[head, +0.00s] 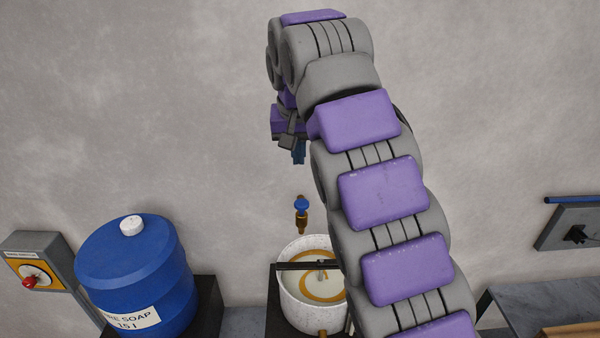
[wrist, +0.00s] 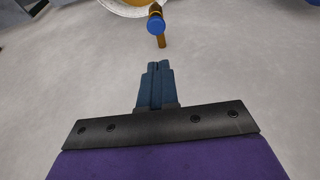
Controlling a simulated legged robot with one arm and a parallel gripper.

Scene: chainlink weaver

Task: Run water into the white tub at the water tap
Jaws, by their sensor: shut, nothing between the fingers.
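The brass water tap with a blue handle (head: 301,205) stands out from the wall. The white speckled tub (head: 290,309) is below the tap, partly hidden by my arm. A tan ring shows inside it; I cannot tell whether it holds water. My gripper (head: 299,158) is above the tap in the head view, apart from it, pointing down. In the wrist view the shut, empty fingers (wrist: 160,66) point toward the tap (wrist: 157,24), with a gap between. The tub's rim (wrist: 120,9) shows at the top edge there.
A dark bar (head: 306,266) crosses the tub. A blue soap drum (head: 135,265) stands on a dark block at left, beside a switch box with a red knob (head: 30,282). A grey counter is at lower right, below a wall plate (head: 572,228). The wall around my gripper is bare.

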